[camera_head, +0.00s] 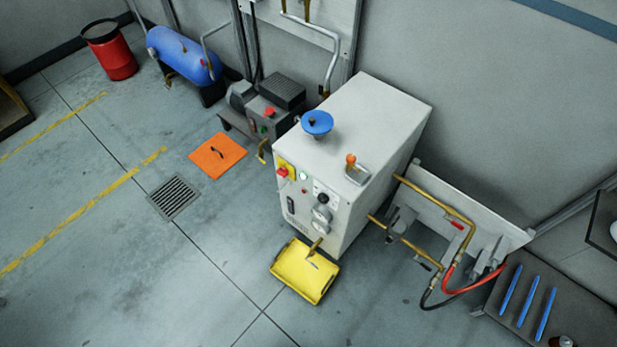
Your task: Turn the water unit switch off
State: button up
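A pale grey box-shaped unit (365,125), which looks like the water unit, stands on the floor near the wall. Its front panel carries a red switch knob (283,172) on a yellow plate at the upper left. I cannot read the knob's on or off position. A pale round indicator (303,177), a grey round fitting (321,212) and a dark slot-like part (291,205) are also on the front. My gripper is not in view.
A yellow tray (304,272) lies before the unit. Brass pipes (440,195) and hoses leave its right side. A motor machine (268,105) stands behind left; an orange plate (217,155) and drain grate (173,197) lie left. The front-left floor is mostly clear.

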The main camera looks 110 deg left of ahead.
aim_at(283, 172)
jog(key=u, duration=3.45)
